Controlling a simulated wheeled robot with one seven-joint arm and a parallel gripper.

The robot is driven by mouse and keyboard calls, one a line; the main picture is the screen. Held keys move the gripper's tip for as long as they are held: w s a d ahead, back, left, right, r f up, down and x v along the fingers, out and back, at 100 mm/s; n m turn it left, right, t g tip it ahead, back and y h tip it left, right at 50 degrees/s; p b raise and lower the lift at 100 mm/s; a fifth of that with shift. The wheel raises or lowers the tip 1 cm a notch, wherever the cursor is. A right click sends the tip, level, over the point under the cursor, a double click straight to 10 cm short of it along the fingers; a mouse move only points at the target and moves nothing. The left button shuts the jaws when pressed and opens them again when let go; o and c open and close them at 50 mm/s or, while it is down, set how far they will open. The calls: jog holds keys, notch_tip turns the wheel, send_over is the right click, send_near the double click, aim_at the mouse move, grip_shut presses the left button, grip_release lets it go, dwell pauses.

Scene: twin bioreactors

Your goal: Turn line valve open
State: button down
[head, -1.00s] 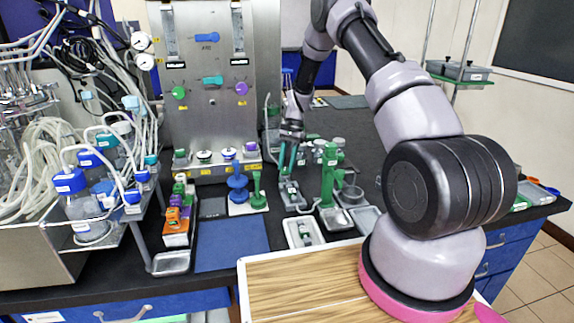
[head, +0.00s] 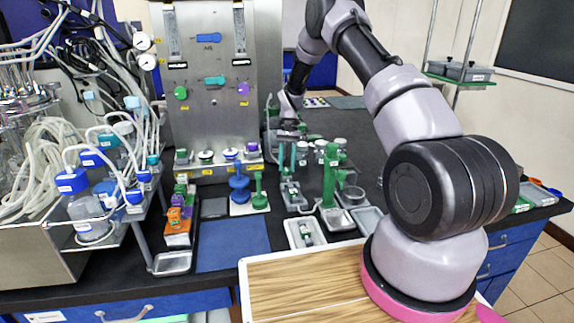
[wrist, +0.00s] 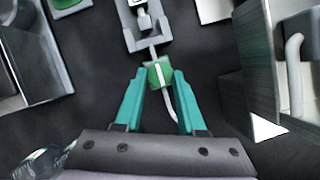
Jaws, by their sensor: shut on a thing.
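The line valve (wrist: 158,73) is a small green block with a pale stripe along its top, in the upper middle of the wrist view. A thin stem joins it to a grey cradle (wrist: 150,40), and a pale tube leaves its near side. My gripper (wrist: 158,82) has its teal fingers on either side of the green block and is shut on it. In the head view my gripper (head: 287,155) points down beside the steel panel, at the back of the bench. The valve cannot be made out clearly there.
The steel panel (head: 212,110) with coloured knobs stands left of my gripper. A green stand (head: 329,178) is close on its right, and small trays (head: 305,233) lie in front. A steel-sided block with a pale hose (wrist: 296,75) rises at the right of the wrist view.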

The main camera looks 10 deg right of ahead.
jog(key=c, duration=0.5)
grip_release()
jog(key=v, duration=1)
jog(key=shift+w+r, duration=0.25)
jog(key=shift+r, duration=0.1)
